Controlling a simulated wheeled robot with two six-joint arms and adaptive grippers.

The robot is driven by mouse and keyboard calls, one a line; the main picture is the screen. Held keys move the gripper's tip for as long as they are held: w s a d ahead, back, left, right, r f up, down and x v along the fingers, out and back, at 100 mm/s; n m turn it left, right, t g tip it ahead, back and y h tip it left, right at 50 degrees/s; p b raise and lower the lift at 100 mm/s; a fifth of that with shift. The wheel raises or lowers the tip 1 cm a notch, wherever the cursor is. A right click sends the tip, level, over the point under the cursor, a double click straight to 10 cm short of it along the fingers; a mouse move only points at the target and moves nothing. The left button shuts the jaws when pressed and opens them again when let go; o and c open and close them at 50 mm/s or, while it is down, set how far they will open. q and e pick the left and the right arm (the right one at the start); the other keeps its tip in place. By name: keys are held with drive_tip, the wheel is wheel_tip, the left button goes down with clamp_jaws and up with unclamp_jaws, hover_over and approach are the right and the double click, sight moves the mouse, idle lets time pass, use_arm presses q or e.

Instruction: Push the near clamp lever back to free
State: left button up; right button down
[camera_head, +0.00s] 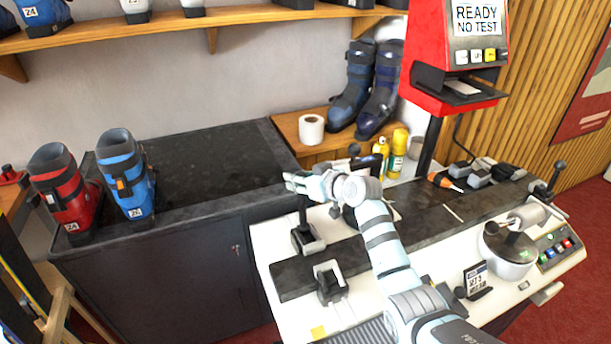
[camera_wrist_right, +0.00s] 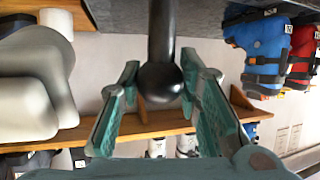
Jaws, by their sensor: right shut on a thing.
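A dark clamp (camera_head: 308,241) stands at the left end of the white bench, and its black lever (camera_head: 303,213) rises nearly upright. My right gripper (camera_head: 298,183) reaches in from the right and is shut at the lever's top, which it largely hides in the head view. In the right wrist view, the lever's round black knob (camera_wrist_right: 160,83) lies between the green finger pads. Another clamp lever (camera_head: 553,180) stands at the bench's far right. My left gripper is in neither view.
A dark bracket (camera_head: 328,284) stands in front of the clamp. A red machine (camera_head: 455,50) rises behind. Red and blue boots (camera_head: 122,175) stand on the dark counter (camera_head: 200,165) at left.

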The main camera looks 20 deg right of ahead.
drive_tip(key=shift+w+f+g+b, duration=0.15)
drive_tip(key=shift+w+g+b, duration=0.05)
drive_tip(key=shift+w, duration=0.3)
drive_tip(key=shift+w+f+g+b, duration=0.15)
drive_tip(key=shift+w+g+b, duration=0.05)
drive_tip(key=shift+w, duration=0.25)
drive_tip(key=shift+w+a+b, duration=0.1)
drive_tip(key=shift+w+b, duration=0.15)
drive_tip(key=shift+b, duration=0.3)
drive_tip(key=shift+w, duration=0.2)
drive_tip(key=c, duration=1.5)
unclamp_jaws()
drive_tip(key=shift+f, duration=0.1)
drive_tip(key=o, duration=0.3)
drive_tip(key=shift+w, duration=0.1)
drive_tip(key=shift+o, duration=0.2)
drive_tip(key=shift+w, duration=0.1)
